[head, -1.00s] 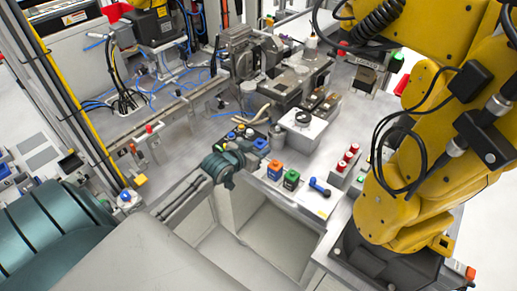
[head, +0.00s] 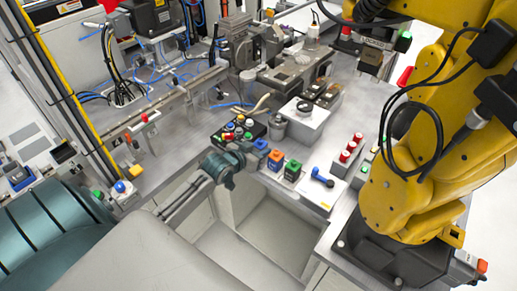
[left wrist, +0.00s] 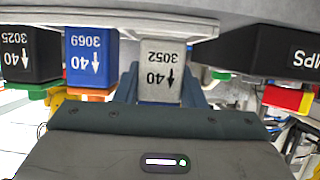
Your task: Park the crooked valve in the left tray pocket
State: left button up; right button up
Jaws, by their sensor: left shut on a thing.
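My left gripper (head: 250,152) reaches in from the left in the head view, shut on a small grey valve block. In the left wrist view this grey block (left wrist: 160,72), marked 3052, stands between the blue-grey fingers (left wrist: 160,92). Its blue top (head: 261,145) shows in the head view beside the fingertips. To its right is an orange-and-blue block (head: 276,160), marked 3069 in the wrist view (left wrist: 92,58). Beyond it is a green-and-black block (head: 292,171), marked 3025. I cannot make out the tray pocket under the held block. My right gripper is out of view.
A black box with coloured buttons (head: 238,131) stands close left of the held block. A blue lever (head: 321,178) and red-capped pieces (head: 348,150) lie to the right. A large yellow arm (head: 410,160) fills the right side. An open bin (head: 270,235) lies in front.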

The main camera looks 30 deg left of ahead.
pick_arm(q)
jog(key=shift+f, duration=0.45)
dwell(0.4)
jog(key=o, duration=1.1)
jog(key=shift+s+a+r+b, duration=0.1)
jog(key=shift+s+r+b, duration=0.15)
jog(key=shift+s, duration=0.3)
jog(key=v, duration=0.9)
jog(key=shift+s+r+b, duration=0.2)
jog(key=shift+s+b, duration=0.1)
